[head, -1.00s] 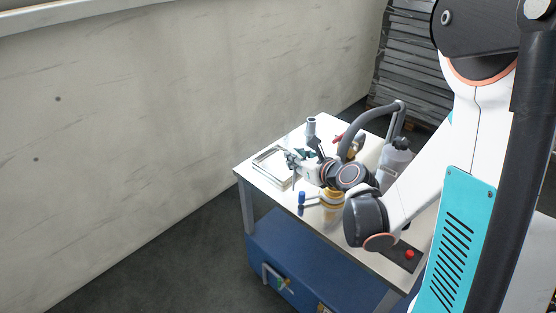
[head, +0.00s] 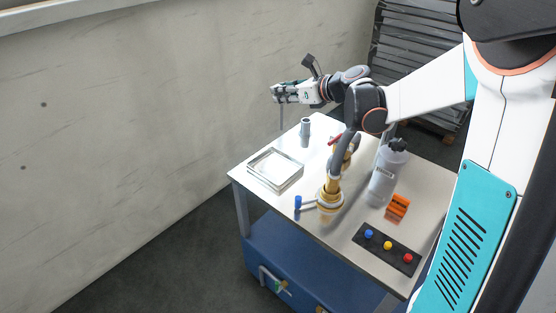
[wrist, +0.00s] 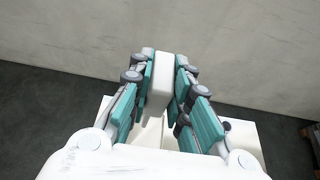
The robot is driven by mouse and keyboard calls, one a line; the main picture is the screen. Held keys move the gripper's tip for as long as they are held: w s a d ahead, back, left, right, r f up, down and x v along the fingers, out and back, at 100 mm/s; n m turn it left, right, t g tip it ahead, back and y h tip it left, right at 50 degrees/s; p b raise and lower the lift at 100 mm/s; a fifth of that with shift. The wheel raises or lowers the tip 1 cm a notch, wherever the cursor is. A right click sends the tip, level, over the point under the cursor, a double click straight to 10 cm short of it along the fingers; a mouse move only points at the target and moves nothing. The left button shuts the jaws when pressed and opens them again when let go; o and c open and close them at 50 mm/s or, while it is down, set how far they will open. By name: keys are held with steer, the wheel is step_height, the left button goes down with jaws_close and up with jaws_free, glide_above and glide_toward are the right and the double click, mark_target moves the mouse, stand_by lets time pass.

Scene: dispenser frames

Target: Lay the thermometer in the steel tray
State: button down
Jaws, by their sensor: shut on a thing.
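My gripper (head: 277,93) is raised high above the back left of the trolley top, shut on a white block with a thin grey rod hanging below it, which I take to be the thermometer (wrist: 162,74). In the wrist view the white block sits between the teal finger pads. The rod (head: 281,116) hangs about upright in the head view. The steel tray (head: 251,170) is on the left of the trolley top, below my gripper and apart from it. It looks empty.
On the trolley top (head: 335,238) are a grey cylinder (head: 305,127), a blue-ended tool (head: 298,203), a yellow-brown container (head: 329,201), a grey bottle (head: 383,176), an orange block (head: 397,206) and a black button panel (head: 388,249). A wall (head: 130,130) stands behind.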

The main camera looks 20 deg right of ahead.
step_height(320, 180, down, 19)
steer(key=b, duration=0.5)
steer(key=shift+b, duration=0.4)
steer(key=shift+f, duration=0.2)
steer(key=c, duration=1.5)
jaws_free()
steer(key=p+v, duration=0.2)
steer(key=v, duration=1)
steer(key=shift+r+p, duration=0.15)
steer(key=shift+p, duration=0.25)
